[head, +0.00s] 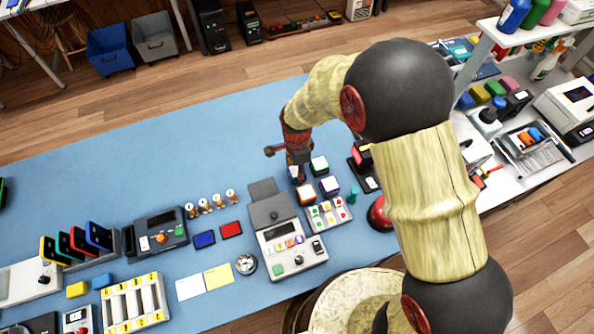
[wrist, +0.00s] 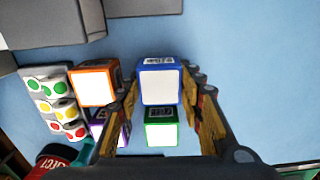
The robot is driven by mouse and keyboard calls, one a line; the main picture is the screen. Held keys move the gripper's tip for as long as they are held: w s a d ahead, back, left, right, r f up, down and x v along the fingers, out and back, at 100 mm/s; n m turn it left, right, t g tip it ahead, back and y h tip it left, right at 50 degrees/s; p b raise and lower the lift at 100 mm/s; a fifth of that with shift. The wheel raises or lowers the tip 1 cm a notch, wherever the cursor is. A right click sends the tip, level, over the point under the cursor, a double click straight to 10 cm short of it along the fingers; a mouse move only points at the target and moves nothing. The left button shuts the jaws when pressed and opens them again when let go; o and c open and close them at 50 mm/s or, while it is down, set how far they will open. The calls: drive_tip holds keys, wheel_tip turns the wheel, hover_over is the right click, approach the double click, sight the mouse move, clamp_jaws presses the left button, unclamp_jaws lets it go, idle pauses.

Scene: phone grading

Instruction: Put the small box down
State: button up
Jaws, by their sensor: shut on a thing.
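The small box with blue edges and a white face (wrist: 159,85) is between the fingers of my gripper (wrist: 159,92) in the wrist view. The fingers are shut on its two sides. In the head view my gripper (head: 297,172) is over the blue table, and the blue box (head: 293,173) is partly hidden by it. I cannot tell whether the box touches the table. Three similar boxes are close by: an orange one (wrist: 95,86), a green one (wrist: 161,132) and a purple one (wrist: 108,130) partly hidden behind a finger.
A tray with green, yellow and red pieces (head: 325,213) lies beside the boxes. A grey device (head: 283,237) stands to its left and a red dome (head: 379,214) to its right. The blue table (head: 225,140) is clear left of and beyond my gripper.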

drive_tip(key=shift+f, duration=0.15)
drive_tip(key=o, duration=0.9)
wheel_tip(320, 180, up, 12)
drive_tip(key=r+p, duration=0.1)
drive_tip(key=p, duration=0.2)
drive_tip(key=s+d+r+n+t, duration=0.1)
drive_tip(key=s+d+r+n, duration=0.15)
drive_tip(key=d+r, duration=0.45)
drive_tip(key=s+d+r+n+t, duration=0.1)
drive_tip(key=d+r+n, duration=0.2)
drive_tip(key=d+r, duration=0.35)
drive_tip(key=shift+s+d+r+n+t, duration=0.6)
drive_tip(key=shift+s+d+r+n, duration=0.85)
drive_tip(key=shift+s, duration=1)
drive_tip(key=shift+s+d+r+n+t, duration=0.6)
drive_tip(key=shift+s+d+r+n, duration=0.4)
drive_tip(key=shift+s+d+r, duration=1.05)
drive_tip(key=shift+s+d+r+n+t, duration=0.6)
drive_tip(key=shift+s+d+r+n, duration=0.95)
drive_tip(key=shift+s, duration=1.35)
